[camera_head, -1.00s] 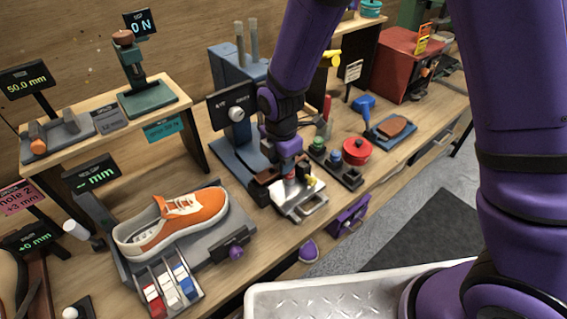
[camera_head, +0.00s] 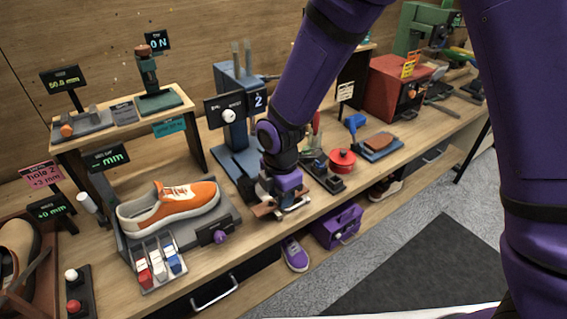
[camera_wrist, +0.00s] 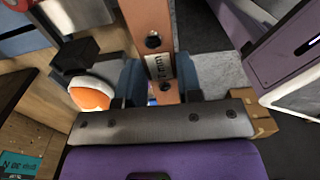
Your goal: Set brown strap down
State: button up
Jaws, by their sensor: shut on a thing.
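The brown strap (camera_wrist: 153,35) is between the blue fingertips of my gripper (camera_wrist: 160,80) in the wrist view. It has a row of dark holes and a small white label ending in "mm". My gripper is shut on it. In the head view my gripper (camera_head: 276,200) is by the bench's front edge, in front of the blue press (camera_head: 238,130). A brown end of the strap (camera_head: 263,210) sticks out to the left of it. The arm hides much of the press base, and I cannot tell whether the strap touches anything below.
The orange sneaker (camera_head: 170,205) stands on a grey fixture to the left, with colored blocks (camera_head: 160,262) before it. A red pot (camera_head: 342,160) and a brown piece on a blue tray (camera_head: 377,144) are to the right. A purple box (camera_head: 338,226) and purple shoe (camera_head: 294,254) are below.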

jog(key=shift+s, duration=0.15)
jog(key=shift+d, duration=0.15)
jog(key=w+d+f+m, duration=0.3)
jog(key=w+d+m, duration=0.2)
jog(key=d+m, duration=0.3)
jog(key=w+d+f+m, duration=0.3)
jog(key=w+d+m, duration=0.2)
jog(key=d+m, duration=0.3)
jog(key=w+d+f+m, duration=0.3)
jog(key=w+d+m, duration=0.2)
jog(key=d, duration=0.8)
jog(key=m, duration=0.3)
jog(key=shift+w+d+m, duration=0.2)
jog(key=shift+d+m, duration=0.1)
jog(key=shift+d, duration=0.1)
jog(key=s+a+r+n, duration=0.3)
jog(key=s+a+n, duration=0.2)
jog(key=a+n, duration=0.3)
jog(key=s+a+r+n, duration=0.3)
jog(key=s+a+n, duration=0.2)
jog(key=a+n, duration=0.3)
jog(key=s+a+r+n, duration=0.3)
jog(key=s+a+n, duration=0.2)
jog(key=a, duration=0.9)
jog(key=shift+s+n, duration=0.2)
jog(key=shift+n, duration=1.6)
